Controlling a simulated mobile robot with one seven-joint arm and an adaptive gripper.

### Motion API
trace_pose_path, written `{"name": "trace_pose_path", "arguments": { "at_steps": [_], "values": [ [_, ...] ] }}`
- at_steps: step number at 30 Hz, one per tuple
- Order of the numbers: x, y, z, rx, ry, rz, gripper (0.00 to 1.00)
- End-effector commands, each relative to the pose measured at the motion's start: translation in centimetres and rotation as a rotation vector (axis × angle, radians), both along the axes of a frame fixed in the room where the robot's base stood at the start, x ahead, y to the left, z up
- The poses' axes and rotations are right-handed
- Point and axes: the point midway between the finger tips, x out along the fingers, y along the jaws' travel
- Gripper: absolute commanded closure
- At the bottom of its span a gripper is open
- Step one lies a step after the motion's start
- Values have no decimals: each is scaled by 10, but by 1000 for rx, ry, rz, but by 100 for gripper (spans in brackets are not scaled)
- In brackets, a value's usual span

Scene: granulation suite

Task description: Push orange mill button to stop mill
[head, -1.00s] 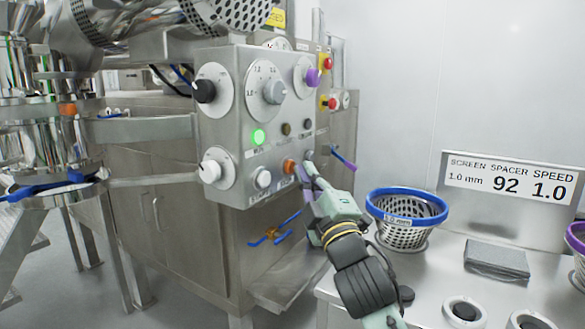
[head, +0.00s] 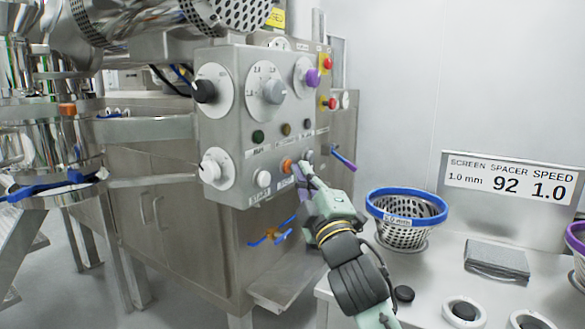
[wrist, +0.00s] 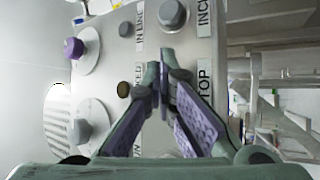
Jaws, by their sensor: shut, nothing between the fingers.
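The orange mill button (head: 287,166) sits in the lower row of the grey control panel (head: 228,133) in the head view. My gripper (head: 299,170) is shut and empty, with its tips at the panel on the button's right side. From here I cannot tell whether they touch it. The green lamp (head: 258,137) above is dark. In the wrist view my gripper (wrist: 165,58) has its tips together against the panel, beside a label ending in "TOP" (wrist: 204,88). The orange button is hidden there behind the fingers.
A blue-rimmed basket screen (head: 406,212) and a grey block (head: 497,260) stand on the bench at the right.

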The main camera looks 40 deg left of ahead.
Motion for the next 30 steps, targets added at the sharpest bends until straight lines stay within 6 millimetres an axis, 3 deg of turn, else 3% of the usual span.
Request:
{"name": "trace_pose_path", "arguments": {
  "at_steps": [26, 30],
  "values": [
    [4, -19, 0, 0, -1, 0, 100],
    [7, -30, -1, 0, -3, -3, 100]
  ]
}}
